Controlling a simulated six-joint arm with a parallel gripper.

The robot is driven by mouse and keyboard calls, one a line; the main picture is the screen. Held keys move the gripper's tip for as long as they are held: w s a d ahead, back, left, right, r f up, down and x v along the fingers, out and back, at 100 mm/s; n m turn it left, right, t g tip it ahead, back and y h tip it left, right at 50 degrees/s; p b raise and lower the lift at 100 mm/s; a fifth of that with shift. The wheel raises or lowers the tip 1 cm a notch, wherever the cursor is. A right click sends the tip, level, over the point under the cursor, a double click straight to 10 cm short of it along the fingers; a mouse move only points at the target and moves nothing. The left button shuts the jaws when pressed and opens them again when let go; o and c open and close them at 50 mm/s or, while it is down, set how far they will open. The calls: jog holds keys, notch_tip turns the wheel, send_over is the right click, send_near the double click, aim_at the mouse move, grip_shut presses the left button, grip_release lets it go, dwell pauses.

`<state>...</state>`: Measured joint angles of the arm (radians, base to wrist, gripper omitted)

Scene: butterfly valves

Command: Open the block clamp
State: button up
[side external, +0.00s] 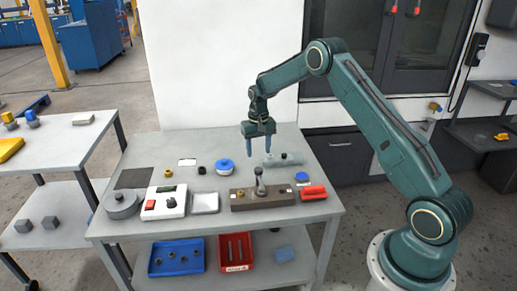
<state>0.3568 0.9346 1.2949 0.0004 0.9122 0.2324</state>
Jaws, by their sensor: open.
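The block clamp looks to be the long brown block (277,197) at the front of the table. A grey metal lever with a rounded knob (259,171) stands upright from its middle. A small brass-coloured part sits on the block left of the lever.
A red part (313,192) lies close to the block's right end. A white box with a red button (163,202) stands left. The shelf below holds blue (177,271) and red bins.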

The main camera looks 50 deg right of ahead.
aim_at(259, 169)
jog(key=shift+f, duration=3.95)
jog(key=shift+c, duration=0.4)
grip_shut()
